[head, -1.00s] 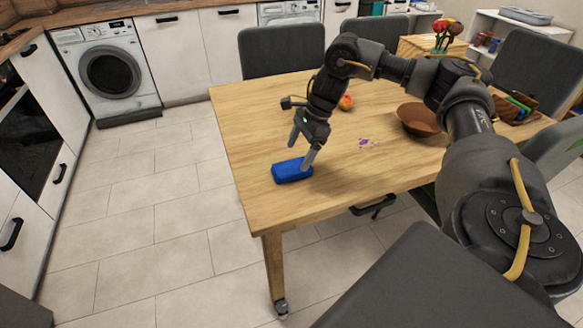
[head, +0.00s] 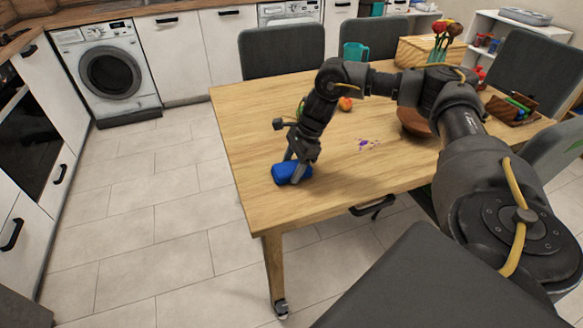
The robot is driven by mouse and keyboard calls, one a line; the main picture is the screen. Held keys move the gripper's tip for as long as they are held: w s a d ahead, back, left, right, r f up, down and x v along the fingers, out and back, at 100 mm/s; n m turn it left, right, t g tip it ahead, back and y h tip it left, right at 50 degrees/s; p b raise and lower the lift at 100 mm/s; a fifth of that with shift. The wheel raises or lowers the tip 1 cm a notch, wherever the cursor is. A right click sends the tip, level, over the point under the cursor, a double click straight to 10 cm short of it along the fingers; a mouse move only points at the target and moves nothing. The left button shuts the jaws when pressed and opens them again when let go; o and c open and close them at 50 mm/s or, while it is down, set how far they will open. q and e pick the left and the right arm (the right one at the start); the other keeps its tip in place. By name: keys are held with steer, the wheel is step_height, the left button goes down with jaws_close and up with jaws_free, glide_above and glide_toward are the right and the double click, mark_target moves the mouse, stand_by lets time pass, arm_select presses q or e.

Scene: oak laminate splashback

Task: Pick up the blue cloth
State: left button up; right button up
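The blue cloth (head: 283,174) is a small folded bundle on the wooden table (head: 265,208), near its left front corner. My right gripper (head: 294,171) points down at the cloth, with one finger in front of it and the other on its far side. The fingers look shut on the cloth, which appears pinched between them and still rests at the tabletop. The far finger is partly hidden. My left gripper is not in view.
A brown bowl (head: 413,121), an orange fruit (head: 346,104), a teal cup (head: 355,52) and a wooden box (head: 430,50) are farther back on the table. A purple stain (head: 366,144) lies right of the cloth. Dark chairs (head: 281,50) stand around.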

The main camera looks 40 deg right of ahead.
mark_target(285, 168)
steer(key=c, duration=0.4)
steer(key=shift+c, duration=0.4)
steer(key=shift+r, duration=0.5)
steer(key=r, duration=0.2)
steer(key=shift+a+r, duration=0.2)
steer(key=shift+r, duration=0.1)
steer(key=a+r, duration=0.4)
steer(key=r, duration=0.1)
steer(key=shift+s+a+r, duration=0.25)
steer(key=shift+a, duration=0.05)
steer(key=s+a+r, duration=0.1)
steer(key=a+r, duration=0.3)
steer(key=a, duration=0.5)
steer(key=shift+s, duration=0.1)
